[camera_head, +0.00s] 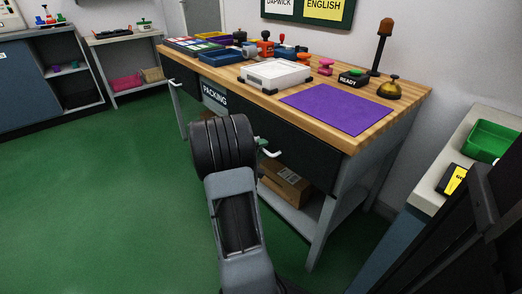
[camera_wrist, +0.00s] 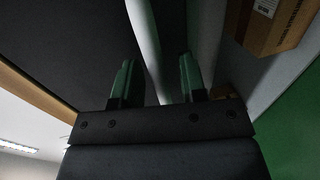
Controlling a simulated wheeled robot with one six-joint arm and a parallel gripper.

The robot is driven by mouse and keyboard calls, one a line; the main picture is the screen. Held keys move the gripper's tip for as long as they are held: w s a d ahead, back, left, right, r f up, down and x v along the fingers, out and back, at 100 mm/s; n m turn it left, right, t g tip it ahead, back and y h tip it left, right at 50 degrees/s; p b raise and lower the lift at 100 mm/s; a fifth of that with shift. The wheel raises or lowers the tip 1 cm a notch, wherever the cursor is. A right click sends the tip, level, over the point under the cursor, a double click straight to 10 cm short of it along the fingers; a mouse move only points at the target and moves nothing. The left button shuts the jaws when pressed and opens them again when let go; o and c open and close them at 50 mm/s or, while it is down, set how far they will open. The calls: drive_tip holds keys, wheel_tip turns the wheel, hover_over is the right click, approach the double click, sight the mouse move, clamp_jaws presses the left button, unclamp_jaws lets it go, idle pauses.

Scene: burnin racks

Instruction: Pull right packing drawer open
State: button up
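The right packing drawer has a dark front (camera_head: 305,155) under the right half of the wooden packing table, and it looks shut. Its pale bar handle (camera_head: 270,153) shows just past my arm. In the wrist view a pale bar, which looks like this handle (camera_wrist: 147,45), runs lengthwise between the fingers. My gripper (camera_wrist: 158,82) has two green-tipped fingers, apart, one on each side of the bar. Gaps show between bar and fingers, so it does not look clamped. In the head view my arm hides most of the gripper.
The packing table (camera_head: 415,93) carries a white box (camera_head: 275,75), a purple mat (camera_head: 337,108), a bell and other small items. A cardboard box (camera_head: 287,186) sits on the shelf below the drawer. A counter with a green tray (camera_head: 490,141) stands at right. Green floor is clear at left.

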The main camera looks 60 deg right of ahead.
drive_tip(key=shift+d, duration=0.1)
drive_tip(key=shift+c, duration=0.4)
clamp_jaws()
